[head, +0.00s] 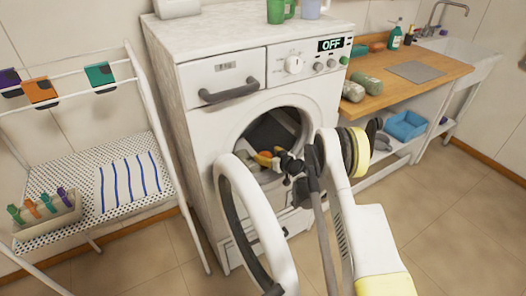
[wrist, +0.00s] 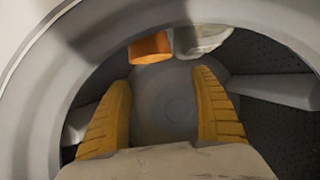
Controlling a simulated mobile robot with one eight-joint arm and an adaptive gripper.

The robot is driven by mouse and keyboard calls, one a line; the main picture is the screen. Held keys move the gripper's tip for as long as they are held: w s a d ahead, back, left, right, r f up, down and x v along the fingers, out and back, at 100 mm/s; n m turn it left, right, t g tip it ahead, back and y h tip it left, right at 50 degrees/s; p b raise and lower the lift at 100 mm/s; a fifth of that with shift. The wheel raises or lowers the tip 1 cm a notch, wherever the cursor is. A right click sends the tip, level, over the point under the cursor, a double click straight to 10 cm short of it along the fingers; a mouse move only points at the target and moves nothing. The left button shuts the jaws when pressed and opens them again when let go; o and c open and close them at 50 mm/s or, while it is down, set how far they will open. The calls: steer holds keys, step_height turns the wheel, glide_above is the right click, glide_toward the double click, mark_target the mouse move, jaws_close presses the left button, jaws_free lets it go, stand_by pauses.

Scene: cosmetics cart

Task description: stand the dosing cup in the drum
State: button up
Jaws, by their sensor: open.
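A short, round orange cup-like thing (wrist: 150,48), which looks like the dosing cup, is at the upper edge of the drum opening in the wrist view. A pale grey-green thing (wrist: 203,38) is close to its right; I cannot tell what it is. The drum (wrist: 275,120) has dark perforated walls and a plain round back; it also shows in the head view (head: 270,133). My gripper (wrist: 161,85) is open, its two yellow fingers apart with nothing between them. In the head view my gripper (head: 264,158) is at the drum's mouth, and my arm hides part of it.
The round washer door (head: 228,195) stands open in front. The washer panel reads OFF. Green cups (head: 275,11) and a lavender one (head: 312,9) stand on top. A drying rack (head: 80,180) is left; a wooden counter (head: 440,65) with rolled towels is right.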

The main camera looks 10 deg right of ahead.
steer(key=p+v, duration=0.1)
steer(key=v, duration=0.6)
steer(key=shift+p, duration=0.35)
stand_by(0.7)
